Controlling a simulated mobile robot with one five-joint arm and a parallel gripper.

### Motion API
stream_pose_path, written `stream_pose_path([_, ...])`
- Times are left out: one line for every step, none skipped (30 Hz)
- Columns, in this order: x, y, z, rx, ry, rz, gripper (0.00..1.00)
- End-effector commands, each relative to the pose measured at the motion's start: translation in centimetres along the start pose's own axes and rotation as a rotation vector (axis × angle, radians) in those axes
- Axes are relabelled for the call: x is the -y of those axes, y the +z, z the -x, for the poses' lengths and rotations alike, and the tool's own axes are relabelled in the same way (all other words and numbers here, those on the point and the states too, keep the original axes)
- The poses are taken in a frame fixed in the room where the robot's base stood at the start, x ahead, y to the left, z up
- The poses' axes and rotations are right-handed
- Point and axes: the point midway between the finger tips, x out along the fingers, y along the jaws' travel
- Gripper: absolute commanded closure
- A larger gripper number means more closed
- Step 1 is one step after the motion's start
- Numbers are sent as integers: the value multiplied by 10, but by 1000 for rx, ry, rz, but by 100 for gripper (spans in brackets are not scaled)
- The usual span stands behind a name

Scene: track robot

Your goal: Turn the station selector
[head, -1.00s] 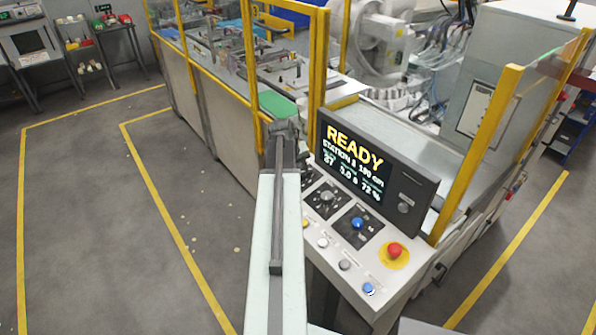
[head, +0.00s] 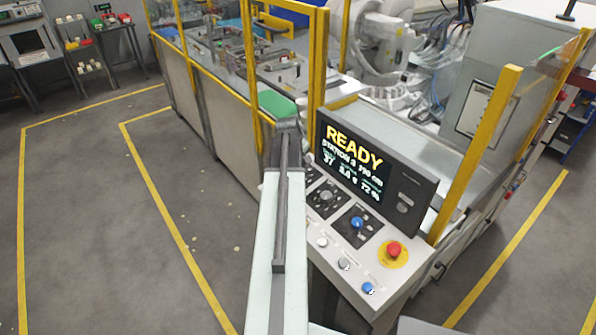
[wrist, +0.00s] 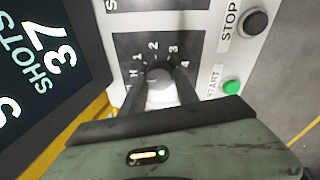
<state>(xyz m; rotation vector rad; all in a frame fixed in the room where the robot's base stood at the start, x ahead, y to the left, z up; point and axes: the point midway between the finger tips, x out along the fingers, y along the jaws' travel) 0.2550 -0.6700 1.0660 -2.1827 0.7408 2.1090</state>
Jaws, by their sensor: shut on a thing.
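In the wrist view the station selector (wrist: 160,88) is a pale grey knob on a dark plate (wrist: 127,48) marked H, 1, 2, 3 and 4. My gripper (wrist: 160,82) has one dark finger on each side of the knob and is shut on it. The gripper body covers the knob's near side, and I cannot tell which mark it points to. In the head view my arm hides the gripper and the selector at the left end of the sloped console (head: 318,262).
A READY display (head: 352,160) stands behind the controls. Beside the selector are a green START button (wrist: 231,87) and a black STOP button (wrist: 255,21). Open floor (head: 90,220) lies left.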

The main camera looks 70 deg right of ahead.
Motion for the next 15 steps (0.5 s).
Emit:
stream_pose_path([0, -3, 0, -8, 2, 3, 100])
stream_pose_path([0, -3, 0, -8, 2, 4, 100])
stream_pose_path([0, -3, 0, -8, 2, 4, 100])
stream_pose_path([0, -3, 0, -8, 2, 4, 100])
stream_pose_path([0, -3, 0, -8, 2, 4, 100])
stream_pose_path([0, -3, 0, -8, 2, 4, 100])
stream_pose_path([0, -3, 0, -8, 2, 4, 100])
stream_pose_path([0, -3, 0, -8, 2, 4, 100])
stream_pose_path([0, -3, 0, -8, 2, 4, 100])
stream_pose_path([0, -3, 0, -8, 2, 4, 100])
stream_pose_path([0, -3, 0, -8, 2, 4, 100])
stream_pose_path([0, -3, 0, -7, 2, 4, 52])
stream_pose_path([0, -3, 0, -7, 2, 3, 44])
stream_pose_path([0, -3, 0, -6, 2, 3, 42])
stream_pose_path([0, -3, 0, -6, 1, 3, 42])
